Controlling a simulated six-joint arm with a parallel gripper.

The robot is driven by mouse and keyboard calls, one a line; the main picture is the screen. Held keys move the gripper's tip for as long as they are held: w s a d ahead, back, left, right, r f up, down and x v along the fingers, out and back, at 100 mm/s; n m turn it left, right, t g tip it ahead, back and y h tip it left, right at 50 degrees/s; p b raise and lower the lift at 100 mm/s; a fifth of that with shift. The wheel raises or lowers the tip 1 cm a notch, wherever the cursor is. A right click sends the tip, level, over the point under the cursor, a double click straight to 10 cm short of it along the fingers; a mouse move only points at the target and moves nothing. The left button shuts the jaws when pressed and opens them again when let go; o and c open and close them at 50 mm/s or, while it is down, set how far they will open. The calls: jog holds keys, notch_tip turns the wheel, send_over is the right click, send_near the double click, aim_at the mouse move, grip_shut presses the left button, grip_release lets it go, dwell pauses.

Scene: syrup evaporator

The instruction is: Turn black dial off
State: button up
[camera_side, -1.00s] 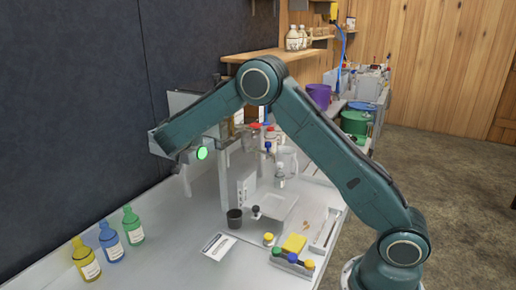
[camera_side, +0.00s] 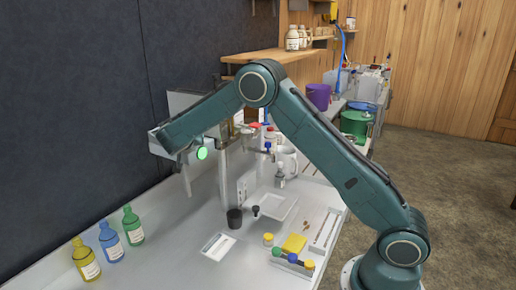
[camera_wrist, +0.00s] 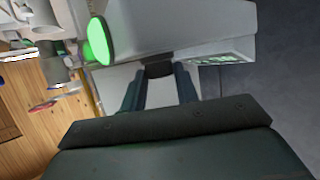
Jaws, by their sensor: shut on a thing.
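The black dial (camera_wrist: 158,69) sits on the front of a pale grey box (camera_wrist: 195,28) in the wrist view. My gripper (camera_wrist: 158,78) has its two dark fingers on either side of the dial and is shut on it. The box also shows in the side view (camera_side: 181,101), behind my forearm. The dial and my fingertips are hidden or too small to make out there. A round green light (camera_wrist: 98,41) glows beside the dial; it also shows in the side view (camera_side: 202,153). The dial's pointer or marking cannot be read.
Yellow, blue and green bottles (camera_side: 110,242) stand at the left of the white bench. A wooden shelf (camera_side: 285,55) is above the back of the bench.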

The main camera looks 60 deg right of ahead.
jog(key=shift+s+d+n+t+y, duration=0.1)
jog(key=shift+n+t+y, duration=0.3)
jog(key=shift+n, duration=0.1)
jog(key=shift+s+d+n+t+y, duration=0.1)
jog(key=shift+d+n+t+y, duration=0.1)
jog(key=shift+n+t+y, duration=0.5)
jog(key=shift+s+d+n+t+y, duration=0.15)
jog(key=shift+n+t+y, duration=0.3)
jog(key=shift+n+y, duration=0.6)
jog(key=shift+s+d+n+t+y, duration=0.1)
jog(key=shift+d+n+t+y, duration=0.1)
jog(key=shift+n+t+y, duration=0.5)
jog(key=shift+d+n+t+y, duration=0.2)
jog(key=shift+n+y, duration=0.85)
jog(key=shift+y, duration=0.15)
jog(key=shift+d+n+t+y, duration=0.15)
jog(key=shift+n+y, duration=0.85)
jog(key=shift+y, duration=0.15)
jog(key=shift+d+n+y, duration=0.1)
jog(key=shift+n+y, duration=0.8)
jog(key=shift+y, duration=0.1)
jog(key=o, duration=1)
jog(key=shift+c, duration=0.2)
